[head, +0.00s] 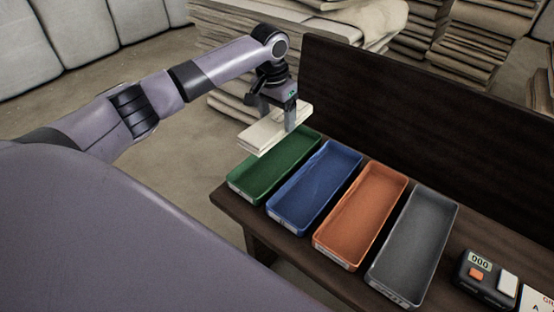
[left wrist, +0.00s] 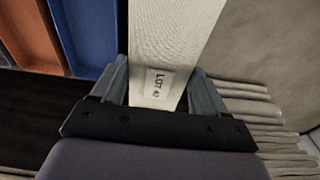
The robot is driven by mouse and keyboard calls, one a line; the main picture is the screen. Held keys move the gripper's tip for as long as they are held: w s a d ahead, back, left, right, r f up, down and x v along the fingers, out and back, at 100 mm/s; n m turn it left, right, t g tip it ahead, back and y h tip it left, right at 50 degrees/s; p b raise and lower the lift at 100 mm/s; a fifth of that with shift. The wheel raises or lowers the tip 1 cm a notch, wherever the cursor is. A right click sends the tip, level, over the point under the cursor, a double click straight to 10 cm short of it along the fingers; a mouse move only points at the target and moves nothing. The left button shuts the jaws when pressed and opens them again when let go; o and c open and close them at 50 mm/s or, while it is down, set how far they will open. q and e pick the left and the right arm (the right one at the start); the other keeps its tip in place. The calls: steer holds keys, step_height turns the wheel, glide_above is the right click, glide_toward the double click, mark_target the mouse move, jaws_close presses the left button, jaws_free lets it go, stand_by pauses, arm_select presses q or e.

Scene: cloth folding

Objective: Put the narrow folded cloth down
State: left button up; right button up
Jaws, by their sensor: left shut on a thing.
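The narrow folded cloth (head: 268,131) is cream-coloured and hangs in the air above the far end of the green tray. My left gripper (head: 291,112) is shut on the cloth near one end. In the left wrist view the cloth (left wrist: 178,40) lies between the two fingers of my left gripper (left wrist: 165,85), and a label on it reads "LOT 42". The green tray (head: 240,185) is partly hidden by the cloth; the part of it that shows is empty. My right gripper is not in view.
Empty blue (head: 330,158), orange (head: 365,205) and grey (head: 418,235) trays stand beside the green one on a dark bench (head: 240,212). A high dark back board (head: 400,110) rises behind them. A small counter device (head: 488,278) sits at the right. Cloth stacks (head: 300,30) stand behind.

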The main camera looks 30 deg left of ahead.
arm_select(q)
step_height(320, 180, down, 7)
steer(key=shift+f+b, duration=0.2)
steer(key=shift+b, duration=0.8)
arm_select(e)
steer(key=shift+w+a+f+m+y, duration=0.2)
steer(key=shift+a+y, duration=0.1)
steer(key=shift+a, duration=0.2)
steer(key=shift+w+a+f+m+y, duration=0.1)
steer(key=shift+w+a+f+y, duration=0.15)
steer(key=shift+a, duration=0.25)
arm_select(q)
step_height(320, 180, down, 5)
steer(key=shift+f+b, duration=0.1)
steer(key=shift+b, duration=0.95)
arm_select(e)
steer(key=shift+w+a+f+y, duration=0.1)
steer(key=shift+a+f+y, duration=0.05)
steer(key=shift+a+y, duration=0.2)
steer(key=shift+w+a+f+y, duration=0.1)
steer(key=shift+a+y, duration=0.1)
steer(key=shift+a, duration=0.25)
arm_select(q)
steer(key=shift+f, duration=0.1)
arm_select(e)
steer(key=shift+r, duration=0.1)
arm_select(q)
steer(key=shift+f, duration=0.1)
steer(key=o, duration=0.9)
steer(key=shift+f, duration=0.1)
